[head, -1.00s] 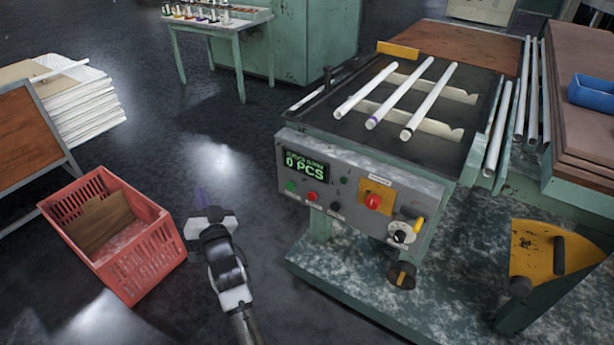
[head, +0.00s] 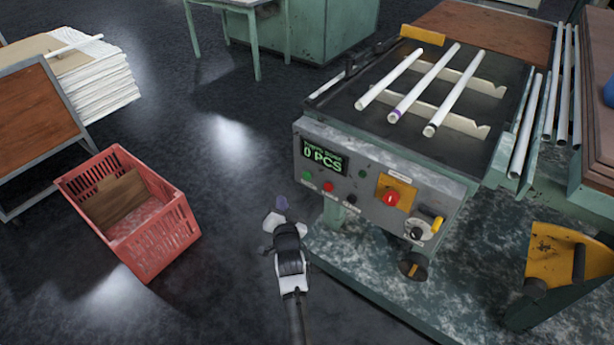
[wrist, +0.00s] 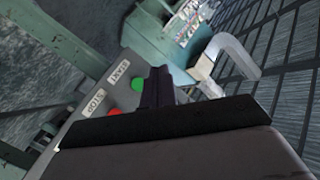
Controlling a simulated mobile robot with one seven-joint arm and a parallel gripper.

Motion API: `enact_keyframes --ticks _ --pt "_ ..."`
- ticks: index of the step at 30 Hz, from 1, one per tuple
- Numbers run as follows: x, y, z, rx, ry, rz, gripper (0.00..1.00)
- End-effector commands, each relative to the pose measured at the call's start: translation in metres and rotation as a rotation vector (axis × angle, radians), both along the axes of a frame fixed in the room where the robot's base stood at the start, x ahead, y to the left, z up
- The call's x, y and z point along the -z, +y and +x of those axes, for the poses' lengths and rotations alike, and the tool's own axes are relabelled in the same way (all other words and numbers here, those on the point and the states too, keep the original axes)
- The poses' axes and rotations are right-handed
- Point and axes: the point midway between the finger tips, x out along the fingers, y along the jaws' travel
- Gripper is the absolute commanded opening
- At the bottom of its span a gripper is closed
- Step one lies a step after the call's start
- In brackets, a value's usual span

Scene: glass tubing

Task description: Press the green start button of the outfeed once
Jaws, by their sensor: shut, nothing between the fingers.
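The green start button (head: 307,175) sits at the left end of the outfeed's grey control panel (head: 345,195), below the display that reads 0 PCS. In the wrist view the green button (wrist: 138,84) shows under a START label, just left of my fingers. My gripper (head: 281,203) is shut and empty, in front of and left of the panel's lower left corner, apart from the button in the head view. In the wrist view its dark fingers (wrist: 158,85) point toward the panel. The red stop button (head: 328,187) is right of the green one; it also shows in the wrist view (wrist: 114,113).
A red emergency knob on a yellow plate (head: 392,197) and a black handwheel (head: 414,265) are further right. Three glass tubes (head: 411,84) lie on top of the outfeed. A red crate (head: 165,235) stands on the floor at left. Floor between crate and machine is clear.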

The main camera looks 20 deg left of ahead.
Motion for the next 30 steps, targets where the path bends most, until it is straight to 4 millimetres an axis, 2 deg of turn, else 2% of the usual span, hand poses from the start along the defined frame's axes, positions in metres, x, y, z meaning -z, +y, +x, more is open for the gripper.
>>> enact_keyframes --ticks 5,15,21,30 --pt "0.002 -0.004 0.011 0.002 -0.003 0.001 0.0" --pt "0.004 -0.02 0.055 0.003 -0.003 0.002 0.0" --pt "0.002 -0.027 0.075 0.002 -0.002 0.001 0.0" --pt "-0.001 -0.03 0.083 0.0 -0.002 0.0 0.0"
